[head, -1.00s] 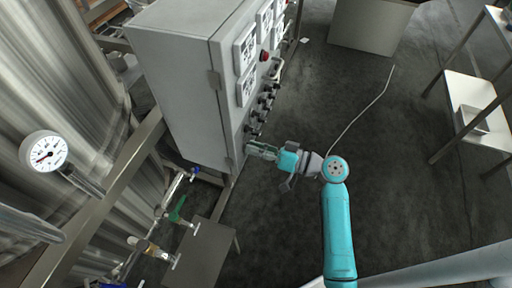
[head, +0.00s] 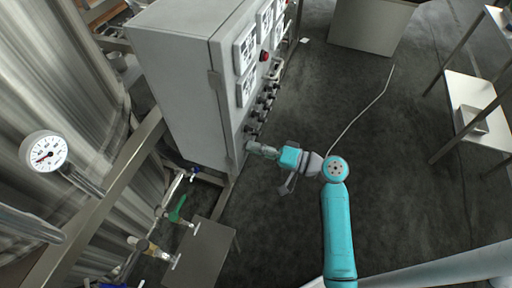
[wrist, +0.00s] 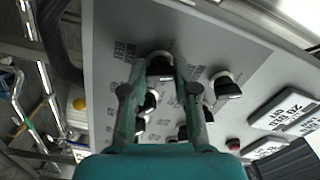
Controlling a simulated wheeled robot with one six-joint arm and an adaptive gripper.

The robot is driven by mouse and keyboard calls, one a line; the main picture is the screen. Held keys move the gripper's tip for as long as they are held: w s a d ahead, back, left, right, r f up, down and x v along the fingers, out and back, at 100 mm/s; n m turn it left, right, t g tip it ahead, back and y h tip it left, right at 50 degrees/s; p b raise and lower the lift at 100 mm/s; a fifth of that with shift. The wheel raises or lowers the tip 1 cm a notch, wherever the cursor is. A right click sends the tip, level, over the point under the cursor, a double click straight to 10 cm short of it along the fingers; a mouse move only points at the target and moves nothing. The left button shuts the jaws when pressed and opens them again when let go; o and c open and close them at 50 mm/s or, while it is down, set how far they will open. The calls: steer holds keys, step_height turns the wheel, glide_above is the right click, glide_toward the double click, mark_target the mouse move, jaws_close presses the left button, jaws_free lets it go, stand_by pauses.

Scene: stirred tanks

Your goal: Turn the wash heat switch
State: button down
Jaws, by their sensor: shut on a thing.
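The control cabinet (head: 180,85) is a grey box with a row of black switch knobs on its front. In the wrist view, my gripper (wrist: 160,78) has its two fingers on either side of one black switch knob (wrist: 160,66) with a pale collar, and is shut on it. Printed labels beside the knobs are too blurred and turned to read with certainty. In the head view, my gripper (head: 258,148) reaches the lowest part of the cabinet front, and its fingers hide the knob there.
Another black knob (wrist: 226,86) sits to the right in the wrist view, with more behind the fingers. A red button (head: 264,56) and white display panels (head: 245,52) are higher on the cabinet. Valves and pipes (head: 178,210) stand left below.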

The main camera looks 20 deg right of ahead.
stand_by(0.4)
steer(key=c, duration=0.9)
jaws_free()
steer(key=v, duration=1.2)
